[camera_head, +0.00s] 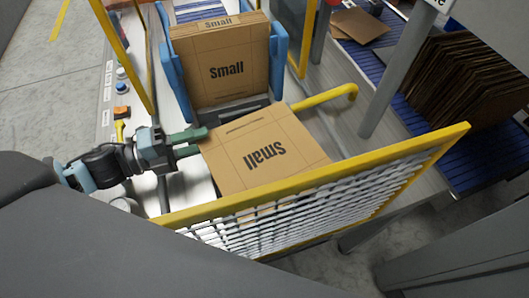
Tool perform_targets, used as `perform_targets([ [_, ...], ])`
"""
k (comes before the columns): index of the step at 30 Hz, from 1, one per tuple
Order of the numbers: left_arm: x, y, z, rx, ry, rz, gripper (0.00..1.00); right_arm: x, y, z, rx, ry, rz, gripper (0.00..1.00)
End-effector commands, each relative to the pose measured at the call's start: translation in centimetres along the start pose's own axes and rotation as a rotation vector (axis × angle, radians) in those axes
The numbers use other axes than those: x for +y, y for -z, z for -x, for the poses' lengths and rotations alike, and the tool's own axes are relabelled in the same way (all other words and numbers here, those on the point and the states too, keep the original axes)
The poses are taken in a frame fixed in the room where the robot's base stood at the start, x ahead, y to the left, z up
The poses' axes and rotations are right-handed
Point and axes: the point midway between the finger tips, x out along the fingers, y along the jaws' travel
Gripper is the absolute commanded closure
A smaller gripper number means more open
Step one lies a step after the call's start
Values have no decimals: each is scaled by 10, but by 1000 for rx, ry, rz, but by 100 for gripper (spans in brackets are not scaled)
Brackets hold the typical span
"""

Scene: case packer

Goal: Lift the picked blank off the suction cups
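A flat brown cardboard blank marked "Small" (285,135) lies tilted in front of the magazine, behind the yellow-framed mesh guard. My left gripper (202,141), with green fingers, is at the blank's left edge. Its fingers stand apart with a gap between them. The upper finger overlaps the blank's left corner; the lower finger's tip meets the edge, and I cannot tell whether it passes beneath. The suction cups are not visible. My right gripper is not in view.
A blue-sided magazine (280,52) holds more "Small" blanks (215,75) behind. The yellow mesh guard (330,200) crosses in front. A yellow bent bar (325,97) is at right. A control panel (121,88) stands at left. Brown cardboard stacks (465,85) lie on a blue conveyor.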

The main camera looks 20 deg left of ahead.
Motion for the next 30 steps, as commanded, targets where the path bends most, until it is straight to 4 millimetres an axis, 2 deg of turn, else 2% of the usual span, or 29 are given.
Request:
perform_targets([
  [15,0,-3,-47,1,2,-2,67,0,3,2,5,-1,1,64],
  [26,1,-2,-51,0,0,0,67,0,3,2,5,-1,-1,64],
  [30,1,-2,-51,0,0,0,86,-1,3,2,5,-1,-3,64],
])
